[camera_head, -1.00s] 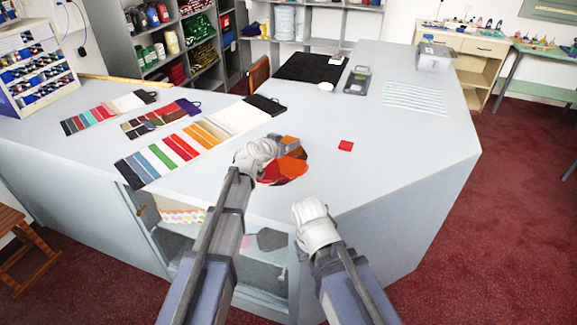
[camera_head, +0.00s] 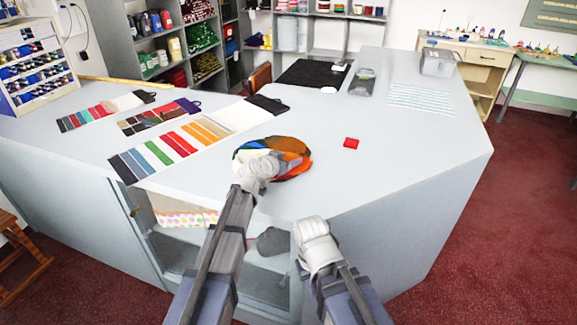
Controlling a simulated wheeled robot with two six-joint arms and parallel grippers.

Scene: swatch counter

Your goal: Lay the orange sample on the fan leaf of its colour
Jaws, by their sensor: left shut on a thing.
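The colour fan (camera_head: 297,160) lies spread in a round on the counter, with blue, green, yellow, brown, orange and red leaves. Its orange leaf (camera_head: 288,144) shows on the far right side. My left gripper (camera_head: 266,167) is over the near left part of the fan and covers some leaves. It is shut, and what it holds is hidden behind the hand. No loose orange sample shows elsewhere on the counter. My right gripper (camera_head: 312,231) is low at the counter's front edge, apart from the fan, and its jaws cannot be made out.
A small red sample (camera_head: 351,143) lies right of the fan. Striped swatch cards (camera_head: 172,147) lie to the left. A black mat (camera_head: 312,72), a grey tray (camera_head: 362,82) and a striped sheet (camera_head: 420,98) are farther back. The counter (camera_head: 410,145) is clear on the right.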

